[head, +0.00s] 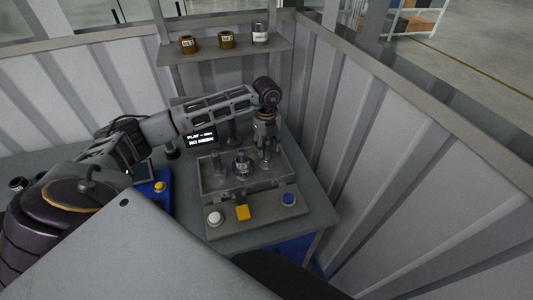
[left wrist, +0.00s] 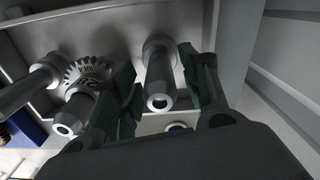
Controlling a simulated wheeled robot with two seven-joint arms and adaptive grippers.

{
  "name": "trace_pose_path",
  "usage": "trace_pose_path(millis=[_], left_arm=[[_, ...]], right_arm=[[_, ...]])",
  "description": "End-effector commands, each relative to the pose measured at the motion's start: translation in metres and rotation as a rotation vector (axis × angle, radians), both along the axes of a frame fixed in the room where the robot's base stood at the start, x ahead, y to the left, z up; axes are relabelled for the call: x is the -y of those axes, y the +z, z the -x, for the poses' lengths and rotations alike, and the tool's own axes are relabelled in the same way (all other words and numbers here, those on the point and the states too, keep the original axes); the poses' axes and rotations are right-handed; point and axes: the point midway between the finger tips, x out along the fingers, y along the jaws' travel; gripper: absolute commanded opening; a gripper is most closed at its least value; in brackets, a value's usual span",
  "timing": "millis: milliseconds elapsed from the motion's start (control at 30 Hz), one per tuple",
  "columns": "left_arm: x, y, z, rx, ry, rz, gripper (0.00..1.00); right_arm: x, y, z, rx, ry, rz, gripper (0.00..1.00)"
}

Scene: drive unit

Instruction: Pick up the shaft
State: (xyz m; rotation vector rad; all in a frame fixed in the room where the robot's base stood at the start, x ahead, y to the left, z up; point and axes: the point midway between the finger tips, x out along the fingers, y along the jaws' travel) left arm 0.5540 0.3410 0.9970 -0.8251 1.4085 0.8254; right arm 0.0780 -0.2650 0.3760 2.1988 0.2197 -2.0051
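The drive unit (head: 208,188) is a clear-walled box on the bench, with upright metal shafts in it. A left shaft (head: 218,162) and a middle shaft with a gear (head: 242,164) show in the head view. My left gripper (head: 265,150) points down over the right side of the box. In the left wrist view, the right shaft (left wrist: 160,80) stands between the fingers of my left gripper (left wrist: 160,95). The fingers are open, and a gap shows on the left of this shaft. The gear (left wrist: 84,75) and left shaft (left wrist: 30,85) are left of the fingers. My right gripper is out of view.
A panel in front of the box carries a white button (head: 215,218), a yellow button (head: 243,213) and a blue button (head: 288,199). A small display (head: 201,139) reads "NO MESH". A shelf (head: 228,49) above holds cans. Corrugated walls (head: 400,180) close off the right.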

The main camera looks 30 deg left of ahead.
Motion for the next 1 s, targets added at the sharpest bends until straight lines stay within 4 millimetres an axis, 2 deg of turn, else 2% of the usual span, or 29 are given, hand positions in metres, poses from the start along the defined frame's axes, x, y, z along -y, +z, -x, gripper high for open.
trace_pose_path(millis=[33,233,300,667,867,1000], left_arm=[[0.0,0.0,0.0,0.0,0.0,0.0,0.35],[0.0,0.0,0.0,0.0,0.0,0.0,0.09],[0.0,0.001,-0.001,0.002,0.0,0.0,0.04],[0.0,0.005,-0.001,0.002,0.0,0.0,0.04],[0.0,0.021,-0.002,0.005,0.0,0.001,0.04],[0.0,0.038,-0.001,0.005,0.0,0.001,0.04]], right_arm=[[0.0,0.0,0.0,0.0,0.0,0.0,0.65],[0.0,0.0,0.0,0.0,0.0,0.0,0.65],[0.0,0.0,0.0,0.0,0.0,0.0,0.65],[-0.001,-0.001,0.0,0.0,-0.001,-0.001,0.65],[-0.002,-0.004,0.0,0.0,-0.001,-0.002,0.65],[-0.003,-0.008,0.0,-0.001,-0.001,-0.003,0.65]])
